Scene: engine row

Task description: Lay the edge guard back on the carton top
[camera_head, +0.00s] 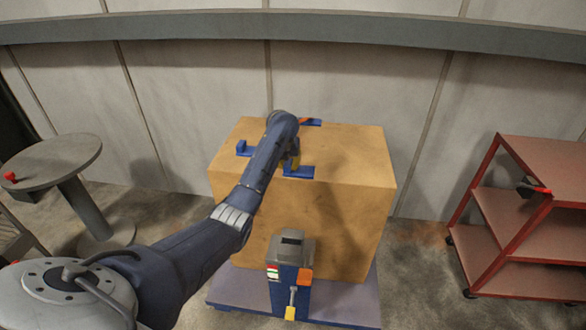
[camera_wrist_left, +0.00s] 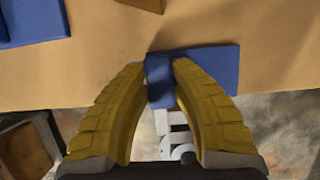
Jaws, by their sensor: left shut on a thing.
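The carton (camera_head: 340,165) is a large tan box with a flat top. A blue edge guard (camera_head: 299,172) is at the front edge of its top; in the left wrist view the same guard (camera_wrist_left: 215,66) shows a flat plate with a raised blue part. My left gripper (camera_head: 293,162), with yellow fingers, is shut on that raised part (camera_wrist_left: 160,70) at the front edge. Whether the guard rests fully on the carton I cannot tell. Another blue piece (camera_head: 243,148) is at the top's left edge, and one more (camera_head: 312,121) at the back edge beside something orange. My right gripper is not in view.
The carton stands on a grey-blue platform (camera_head: 235,290). A grey and blue unit (camera_head: 291,262) with a lever stands before its front face. A round grey table (camera_head: 50,155) is at the left, a red shelf cart (camera_head: 525,220) at the right. The wall is close behind.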

